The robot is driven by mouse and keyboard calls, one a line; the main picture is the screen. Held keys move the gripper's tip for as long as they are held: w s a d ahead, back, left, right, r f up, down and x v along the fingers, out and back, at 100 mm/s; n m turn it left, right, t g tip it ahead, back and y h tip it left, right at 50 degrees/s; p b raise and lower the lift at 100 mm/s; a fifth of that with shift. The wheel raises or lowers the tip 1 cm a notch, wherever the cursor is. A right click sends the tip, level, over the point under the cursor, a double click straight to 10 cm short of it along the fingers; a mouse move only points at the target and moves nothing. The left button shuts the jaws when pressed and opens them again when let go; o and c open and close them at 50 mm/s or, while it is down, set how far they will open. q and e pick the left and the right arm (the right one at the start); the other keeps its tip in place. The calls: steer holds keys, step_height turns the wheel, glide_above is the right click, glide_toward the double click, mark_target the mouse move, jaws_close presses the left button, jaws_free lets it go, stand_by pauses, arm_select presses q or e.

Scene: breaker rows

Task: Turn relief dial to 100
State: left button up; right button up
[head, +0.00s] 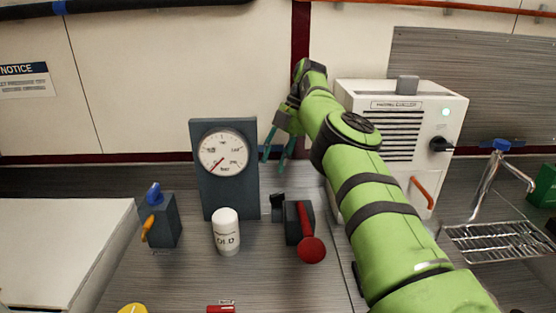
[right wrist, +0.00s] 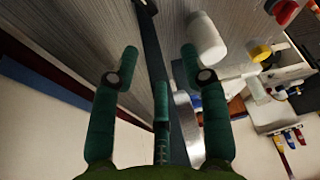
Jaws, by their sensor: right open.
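No dial is clearly labelled as the relief dial in these views. A round white gauge (head: 223,152) with a red needle is set in an upright dark panel (head: 231,200). The needle points to the lower left, and its numbers are too small to read surely. A black knob (head: 440,145) sits on the white machine (head: 407,180) at the right. My right gripper (head: 275,160) is open and empty, just right of the gauge panel. Its spread fingers also show in the right wrist view (right wrist: 161,70). My left gripper is not in view.
A white canister (head: 227,235) stands before the gauge, showing also in the right wrist view (right wrist: 207,40). A red-handled lever (head: 311,248) is to its right. A dark block with blue and orange handles (head: 160,222) is at left. A sink tap (head: 487,180) is at right.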

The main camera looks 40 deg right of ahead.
mark_target(278, 193)
step_height(278, 193, down, 3)
steer(key=g+h, duration=0.1)
steer(key=h, duration=0.3)
steer(key=shift+w+a+b, duration=0.1)
steer(key=shift+w+b, duration=0.05)
steer(key=shift+b, duration=0.25)
steer(key=shift+f, duration=0.55)
steer(key=shift+f+p, duration=0.55)
steer(key=shift+f, duration=2.4)
jaws_close()
